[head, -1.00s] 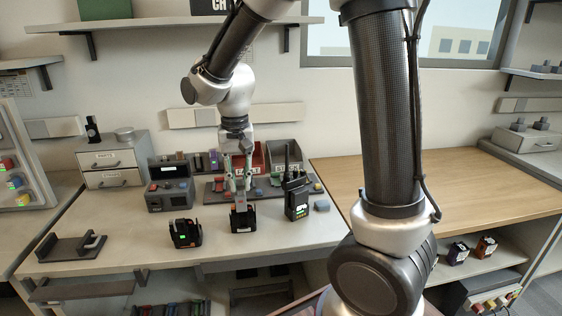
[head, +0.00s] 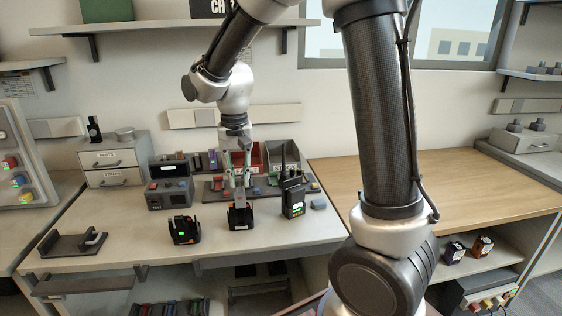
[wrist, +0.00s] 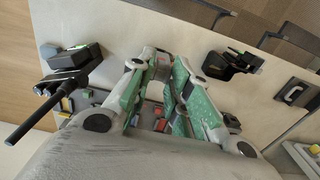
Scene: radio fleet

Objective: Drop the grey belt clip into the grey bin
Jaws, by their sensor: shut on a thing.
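My gripper (head: 238,190) points down at the middle of the workbench, behind and over a black charger cup (head: 240,218). Its green-padded fingers are shut on a small grey thing, seemingly the grey belt clip; in the wrist view only a little of the clip (wrist: 163,61) shows between the fingertips (wrist: 164,72). The grey bin (head: 281,158) stands at the back of the bench, right of a red bin (head: 250,160). It is behind and to the right of my gripper, apart from it.
A black radio with an antenna (head: 293,203) stands right of my gripper. Another black charger cup (head: 184,230) is to the left. A dark tray of coloured parts (head: 215,190) lies before the bins. A grey box with buttons (head: 170,194) and drawers (head: 114,163) stand left. The wooden counter (head: 470,190) is clear.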

